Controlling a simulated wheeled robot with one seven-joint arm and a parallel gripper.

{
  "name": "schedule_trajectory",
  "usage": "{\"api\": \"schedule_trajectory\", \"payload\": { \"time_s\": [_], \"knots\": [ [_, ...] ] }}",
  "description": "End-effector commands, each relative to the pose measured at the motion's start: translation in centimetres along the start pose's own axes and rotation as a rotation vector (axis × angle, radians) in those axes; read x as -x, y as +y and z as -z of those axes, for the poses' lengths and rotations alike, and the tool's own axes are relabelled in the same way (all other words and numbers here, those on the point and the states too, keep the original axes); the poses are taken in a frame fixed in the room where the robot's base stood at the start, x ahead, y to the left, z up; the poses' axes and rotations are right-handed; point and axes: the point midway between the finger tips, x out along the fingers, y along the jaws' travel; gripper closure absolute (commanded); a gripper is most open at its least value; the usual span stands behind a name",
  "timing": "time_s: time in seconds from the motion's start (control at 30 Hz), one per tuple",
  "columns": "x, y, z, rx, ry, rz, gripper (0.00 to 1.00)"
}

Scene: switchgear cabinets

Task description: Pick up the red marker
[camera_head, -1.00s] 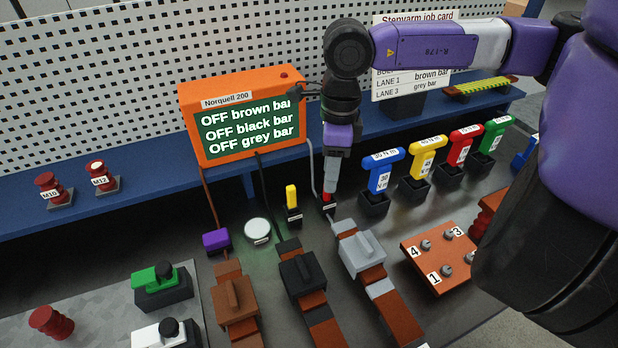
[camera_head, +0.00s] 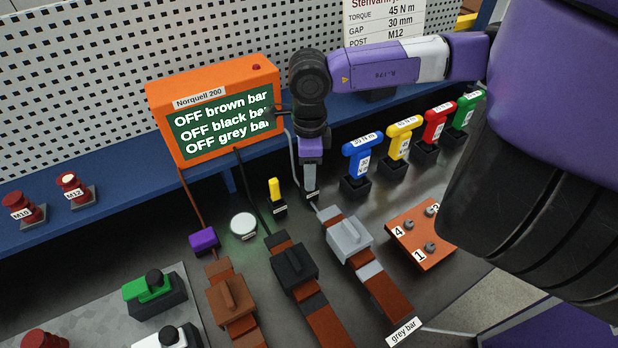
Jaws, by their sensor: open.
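My gripper (camera_head: 310,184) points down at the black holder (camera_head: 312,199) just right of the yellow marker (camera_head: 275,188). It is open, with its fingertips low at the top of that holder. The red marker is hidden behind the fingers now. I cannot tell how the fingers sit around it.
The yellow marker stands upright close to my gripper's left. The orange meter box (camera_head: 215,115) is behind to the left. Blue (camera_head: 361,155) and yellow (camera_head: 402,138) T-handle tools stand to the right. The grey bar clamp (camera_head: 348,235) lies just in front.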

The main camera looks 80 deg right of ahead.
Motion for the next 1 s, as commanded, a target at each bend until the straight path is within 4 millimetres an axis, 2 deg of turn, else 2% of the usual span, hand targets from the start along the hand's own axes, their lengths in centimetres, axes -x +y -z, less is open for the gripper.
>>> {"api": "schedule_trajectory", "payload": {
  "time_s": [0.17, 0.27, 0.4, 0.77, 1.0],
  "knots": [
    [-0.1, 0.0, 0.0, 0.000, 0.000, 0.001, 0.56],
    [-0.1, 0.0, 0.0, 0.000, 0.000, 0.001, 0.71],
    [0.0, 0.0, 0.0, 0.000, 0.000, 0.000, 0.99],
    [0.0, 0.0, 0.0, 0.000, -0.001, 0.001, 1.00],
    [1.4, -0.1, 0.0, 0.000, -0.001, 0.003, 1.00]
  ]
}}
